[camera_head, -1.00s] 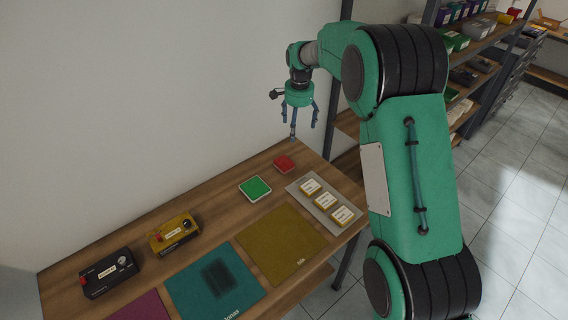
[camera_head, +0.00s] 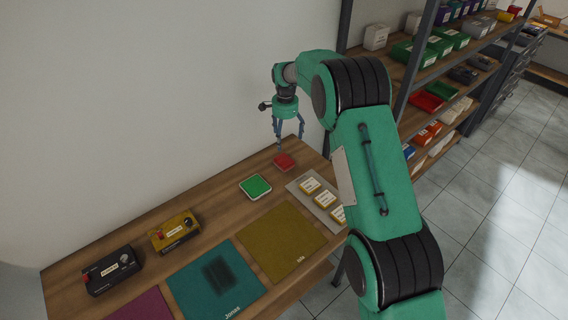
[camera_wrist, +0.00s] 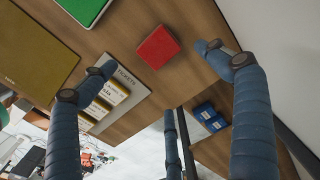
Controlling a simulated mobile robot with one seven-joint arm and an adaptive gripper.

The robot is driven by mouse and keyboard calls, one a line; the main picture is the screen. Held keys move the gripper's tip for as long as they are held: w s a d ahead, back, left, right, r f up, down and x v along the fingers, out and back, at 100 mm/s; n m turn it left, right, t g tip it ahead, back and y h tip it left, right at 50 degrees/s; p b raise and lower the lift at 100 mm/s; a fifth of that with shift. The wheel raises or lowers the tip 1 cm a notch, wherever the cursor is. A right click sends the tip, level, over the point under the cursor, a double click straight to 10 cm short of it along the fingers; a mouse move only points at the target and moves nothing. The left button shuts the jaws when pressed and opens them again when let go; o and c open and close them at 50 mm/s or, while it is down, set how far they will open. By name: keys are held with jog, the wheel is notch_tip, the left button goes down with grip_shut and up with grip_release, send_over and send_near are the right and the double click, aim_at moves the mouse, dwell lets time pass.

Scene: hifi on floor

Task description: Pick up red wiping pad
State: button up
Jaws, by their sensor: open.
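The red wiping pad (camera_head: 284,161) lies flat on the wooden table near its far end. It also shows in the wrist view (camera_wrist: 159,47), at the upper middle between the spread fingers. My gripper (camera_head: 290,148) is open and empty, pointing down above the table by the red pad. In the wrist view my gripper (camera_wrist: 155,60) has its blue fingers apart, touching nothing that I can see. A green pad (camera_head: 255,187) lies beside the red one, nearer the camera.
A grey tray (camera_head: 293,188) with small labelled boxes lies right of the green pad. Yellow (camera_head: 283,243) and teal mats (camera_head: 190,292) cover the near table (camera_head: 118,242). A yellow device (camera_head: 174,233) and a black device (camera_head: 111,271) stand along the wall. A shelf (camera_head: 398,72) stands behind right.

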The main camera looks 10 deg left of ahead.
send_over(284, 159)
jog(key=f, duration=0.8)
jog(key=shift+d+f, duration=0.15)
jog(key=shift+d, duration=0.05)
jog(key=shift+f, duration=0.15)
jog(key=shift+s+a+f+p, duration=0.1)
jog(key=shift+f+p, duration=0.1)
jog(key=shift+f, duration=1.05)
jog(key=shift+s+a+f+p, duration=0.1)
jog(key=shift+f+p, duration=0.1)
jog(key=shift+f, duration=1.05)
jog(key=c, duration=1.3)
jog(key=shift+r, duration=0.2)
jog(key=shift+c, duration=0.2)
